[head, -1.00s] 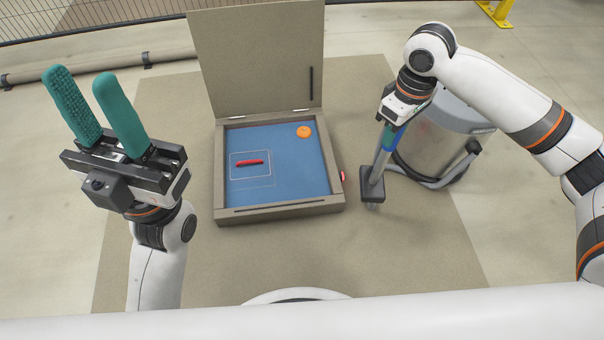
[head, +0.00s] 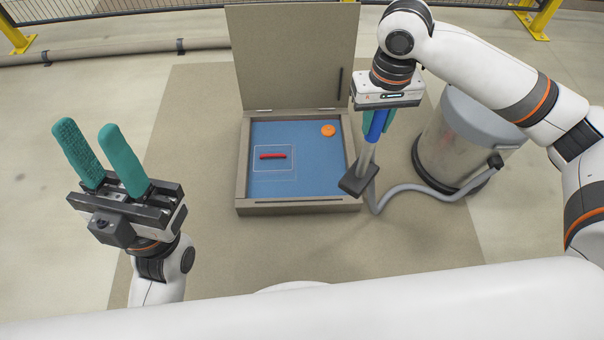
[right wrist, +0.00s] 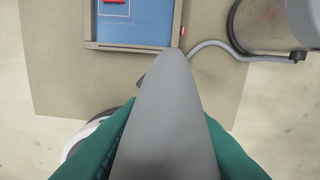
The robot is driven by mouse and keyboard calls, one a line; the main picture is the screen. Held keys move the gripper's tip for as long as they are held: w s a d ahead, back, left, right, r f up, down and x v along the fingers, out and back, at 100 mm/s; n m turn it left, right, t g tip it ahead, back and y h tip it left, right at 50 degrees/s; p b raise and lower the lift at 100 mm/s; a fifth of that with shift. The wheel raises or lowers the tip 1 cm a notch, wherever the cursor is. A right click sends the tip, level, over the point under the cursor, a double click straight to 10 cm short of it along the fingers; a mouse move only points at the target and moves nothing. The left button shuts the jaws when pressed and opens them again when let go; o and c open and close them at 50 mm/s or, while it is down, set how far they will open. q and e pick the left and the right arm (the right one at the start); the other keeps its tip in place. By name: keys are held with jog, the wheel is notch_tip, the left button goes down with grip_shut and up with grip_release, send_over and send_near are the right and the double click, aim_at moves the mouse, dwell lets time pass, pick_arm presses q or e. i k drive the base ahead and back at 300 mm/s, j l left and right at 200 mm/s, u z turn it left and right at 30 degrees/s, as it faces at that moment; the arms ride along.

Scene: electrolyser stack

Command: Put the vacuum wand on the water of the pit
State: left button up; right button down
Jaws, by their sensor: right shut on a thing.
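The pit (head: 241,170) is a square frame with blue water (head: 280,185) inside and its lid (head: 290,60) standing open at the back. My right gripper (head: 376,125) is shut on the vacuum wand (head: 366,156), around its blue grip. The wand hangs tilted, its dark flat head (head: 358,181) beside the pit's right front corner. Whether the head touches anything cannot be told. In the right wrist view the wand (right wrist: 167,110) runs between the teal fingers, with the pit rim (right wrist: 120,46) beyond. My left gripper (head: 100,158) is open and empty, left of the pit.
A red bar (head: 273,156) lies within a pale outline in the pit, and an orange disc (head: 328,130) is at its back right. A grey hose (head: 420,189) links the wand to the vacuum drum (head: 455,145). The mat in front of the pit is clear.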

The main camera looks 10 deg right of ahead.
aim_at(323, 175)
jog(key=i+l+u, duration=0.1)
jog(key=l+u, duration=0.15)
jog(key=u, duration=0.25)
jog(key=i+l+u, duration=0.1)
jog(key=l+u, duration=0.2)
jog(key=u, duration=0.15)
jog(key=l, duration=0.55)
jog(key=i+l, duration=0.1)
jog(key=l, duration=0.4)
